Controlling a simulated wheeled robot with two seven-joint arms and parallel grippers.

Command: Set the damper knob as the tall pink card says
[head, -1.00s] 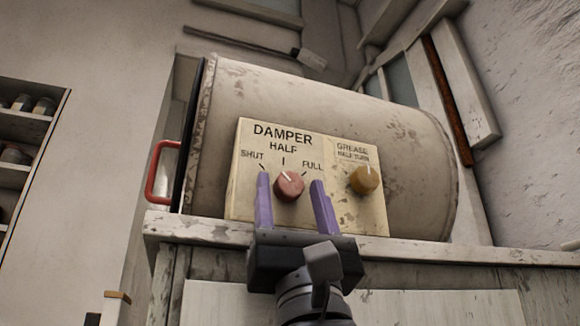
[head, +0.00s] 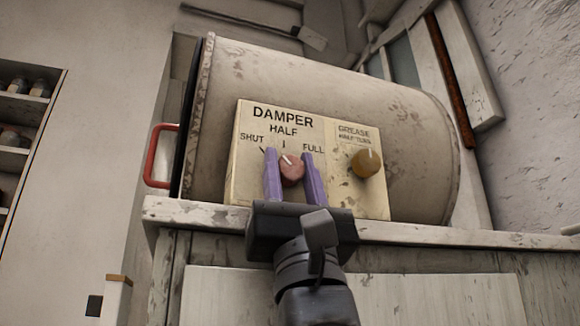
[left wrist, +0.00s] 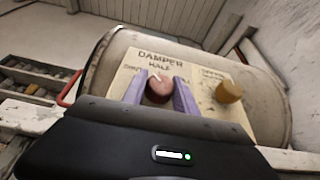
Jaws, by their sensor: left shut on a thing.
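The damper knob (head: 291,172) is round and dull red, on a cream panel (head: 240,185) lettered DAMPER with SHUT, HALF and FULL marks. Its pale pointer line leans up and slightly left, between SHUT and HALF and nearer HALF. My left gripper (head: 290,163) has its purple fingers shut on the knob, one on each side. In the left wrist view the knob (left wrist: 158,88) also sits between the fingers. No tall pink card shows in any view. My right gripper is not in view.
An ochre grease knob (head: 367,163) is on the same panel, to the right. The panel is on a pale drum (head: 300,85) with a red handle (head: 157,155) at its left. The drum rests on a worn ledge (head: 420,233). Shelves with jars (head: 25,110) stand at the far left.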

